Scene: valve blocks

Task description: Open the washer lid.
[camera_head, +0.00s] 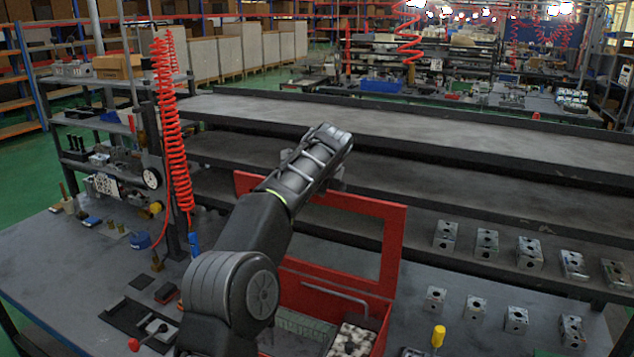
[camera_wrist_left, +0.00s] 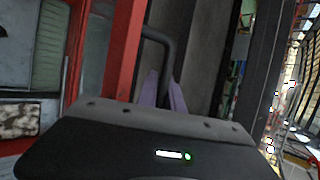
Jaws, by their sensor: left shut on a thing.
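The washer is a red box (camera_head: 320,302) at the front centre of the bench, partly hidden behind my left arm. Its lid (camera_head: 393,250), a red frame around a window, stands raised and steeply tilted at the back of the box. My left gripper (camera_head: 338,182) is at the lid's upper edge, its fingertips hidden by the wrist in the head view. In the left wrist view my fingers (camera_wrist_left: 165,95) are shut on the dark lid handle (camera_wrist_left: 160,38), beside the red lid frame (camera_wrist_left: 125,50). My right gripper is not in view.
Inside the washer are a wire basket and a pale metal block (camera_head: 352,340). Several metal valve blocks (camera_head: 487,243) stand in rows at the right. A yellow-handled screwdriver (camera_head: 438,338) stands right of the washer. A red coiled hose (camera_head: 172,120) hangs at the left. Long dark shelves (camera_head: 420,140) lie behind.

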